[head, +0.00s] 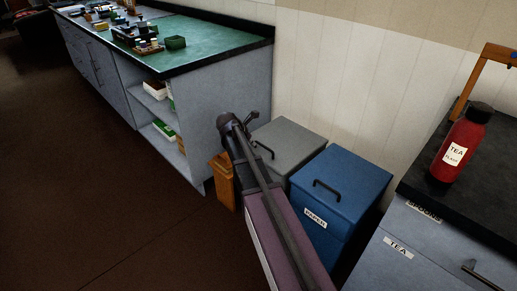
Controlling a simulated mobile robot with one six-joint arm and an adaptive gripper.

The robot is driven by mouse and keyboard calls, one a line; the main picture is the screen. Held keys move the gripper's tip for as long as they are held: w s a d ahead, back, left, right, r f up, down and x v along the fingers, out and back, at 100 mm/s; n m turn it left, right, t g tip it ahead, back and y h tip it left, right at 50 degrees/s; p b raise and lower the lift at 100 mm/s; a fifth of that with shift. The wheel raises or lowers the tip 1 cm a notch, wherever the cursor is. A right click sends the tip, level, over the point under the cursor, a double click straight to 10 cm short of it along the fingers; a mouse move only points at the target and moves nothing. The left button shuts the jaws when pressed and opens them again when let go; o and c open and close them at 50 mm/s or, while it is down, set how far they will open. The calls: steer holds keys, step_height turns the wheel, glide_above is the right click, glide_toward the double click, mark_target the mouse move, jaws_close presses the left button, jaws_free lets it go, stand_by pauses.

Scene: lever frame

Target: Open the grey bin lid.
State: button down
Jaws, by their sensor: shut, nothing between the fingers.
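The grey bin (307,142) stands against the wall, left of the blue bin. Its grey lid (290,143) lies flat and looks closed. A dark handle (264,149) shows at the lid's front left edge. My arm reaches up from the bottom of the view and covers the front of the grey bin. My gripper (252,117) is shut and empty, just left of the lid's back left corner in the picture. I cannot tell its height above the lid or whether it touches.
A blue bin (343,184) with a dark handle and a paper label stands right of the grey bin. An orange object (224,180) stands left of my arm. Floor is clear at left.

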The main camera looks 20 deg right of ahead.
steer(key=b, duration=0.5)
glide_toward(265, 153)
steer(key=shift+s+x, duration=0.3)
steer(key=shift+x, duration=1.15)
steer(key=shift+b+x, duration=1.4)
steer(key=shift+x, duration=0.3)
steer(key=shift+w+r, duration=0.2)
steer(key=shift+w, duration=0.05)
